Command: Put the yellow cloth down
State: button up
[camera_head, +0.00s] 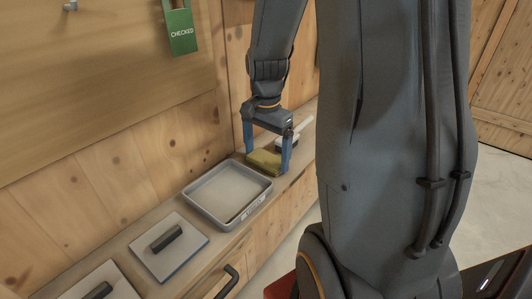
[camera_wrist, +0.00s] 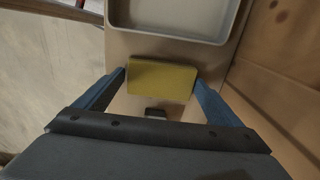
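The yellow cloth (camera_head: 264,162) is a flat folded block low over the wooden bench top, just beyond the grey tray. It also shows in the wrist view (camera_wrist: 162,81). My gripper (camera_head: 267,158) points down, with one blue finger at each end of the cloth. In the wrist view both fingertips of my gripper (camera_wrist: 161,76) meet the cloth's edges, so it is shut on the cloth. I cannot tell whether the cloth's underside touches the bench.
The shallow grey tray (camera_head: 228,193) is empty, nearer than the cloth. A white-handled tool (camera_head: 303,125) lies behind my gripper. A wooden wall with a green "CHECKED" tag (camera_head: 181,32) borders the bench.

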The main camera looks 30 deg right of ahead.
aim_at(264, 159)
jog(key=shift+o, duration=0.8)
jog(key=shift+f+b, duration=0.2)
jog(key=shift+b, duration=0.15)
jog(key=r, duration=0.2)
jog(key=r+b, duration=0.1)
jog(key=r, duration=0.3)
jog(key=shift+w+a+r+b, duration=0.15)
jog(key=shift+a+r+b, duration=0.2)
jog(key=shift+b, duration=0.05)
jog(key=shift+r, duration=0.55)
jog(key=shift+r, duration=0.1)
